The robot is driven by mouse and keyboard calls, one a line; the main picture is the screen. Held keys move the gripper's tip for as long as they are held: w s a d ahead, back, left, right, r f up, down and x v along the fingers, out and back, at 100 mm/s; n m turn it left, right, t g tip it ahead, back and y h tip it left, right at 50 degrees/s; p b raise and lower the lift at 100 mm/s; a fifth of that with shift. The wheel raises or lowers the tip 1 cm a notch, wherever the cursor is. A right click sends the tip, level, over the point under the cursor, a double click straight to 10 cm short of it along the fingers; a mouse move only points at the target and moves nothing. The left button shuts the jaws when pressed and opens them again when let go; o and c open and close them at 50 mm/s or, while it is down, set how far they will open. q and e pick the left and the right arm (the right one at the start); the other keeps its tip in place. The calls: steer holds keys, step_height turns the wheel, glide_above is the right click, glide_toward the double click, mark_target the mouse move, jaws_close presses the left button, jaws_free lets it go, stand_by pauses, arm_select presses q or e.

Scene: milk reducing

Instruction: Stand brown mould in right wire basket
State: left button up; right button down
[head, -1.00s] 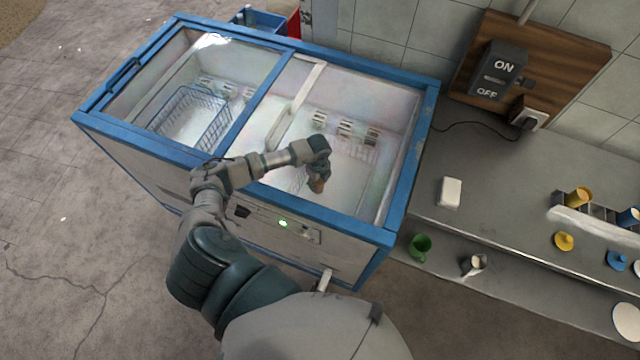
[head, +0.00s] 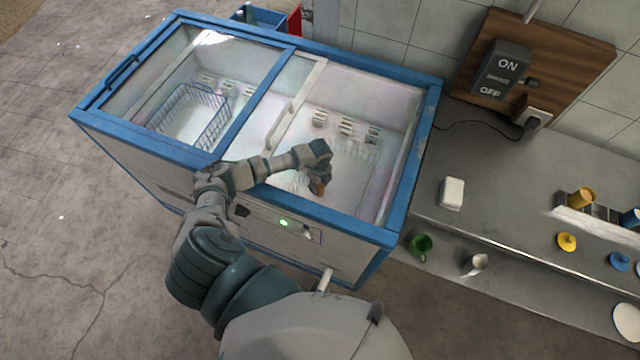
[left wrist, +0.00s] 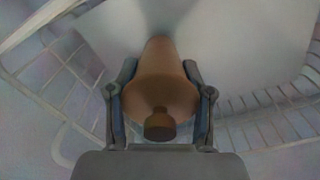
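The brown mould (head: 318,188) is in my left gripper (head: 320,178), over the open right half of the chest freezer. In the left wrist view the mould (left wrist: 160,85) sits between the two fingers (left wrist: 160,110), which press on it from both sides. Its small knob end faces the camera. The right wire basket (head: 360,149) is inside the freezer, partly hidden by my arm. Its wire walls show on both sides of the mould in the left wrist view (left wrist: 265,122). I cannot tell whether the mould touches the basket floor. My right gripper is not in view.
The freezer's blue frame (head: 412,165) surrounds the opening. Another wire basket (head: 208,125) is in the left half, under glass.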

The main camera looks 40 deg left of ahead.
arm_select(q)
steer(key=o, duration=0.4)
steer(key=shift+d+r, duration=0.1)
steer(key=shift+d, duration=0.3)
steer(key=shift+d+r, duration=0.15)
steer(key=shift+d, duration=0.1)
steer(key=shift+d+r, duration=0.15)
steer(key=shift+d, duration=0.1)
steer(key=shift+r, duration=0.2)
steer(key=shift+a+r+p, duration=0.15)
steer(key=shift+r+p, duration=0.2)
steer(key=shift+r, duration=0.05)
steer(key=r, duration=0.2)
steer(key=a+r, duration=0.1)
steer(key=r, duration=0.2)
steer(key=shift+r, duration=0.2)
steer(key=r, duration=0.5)
steer(key=shift+d+r, duration=0.35)
steer(key=shift+d, duration=0.05)
steer(key=shift+d+r, duration=0.15)
steer(key=shift+r, duration=0.25)
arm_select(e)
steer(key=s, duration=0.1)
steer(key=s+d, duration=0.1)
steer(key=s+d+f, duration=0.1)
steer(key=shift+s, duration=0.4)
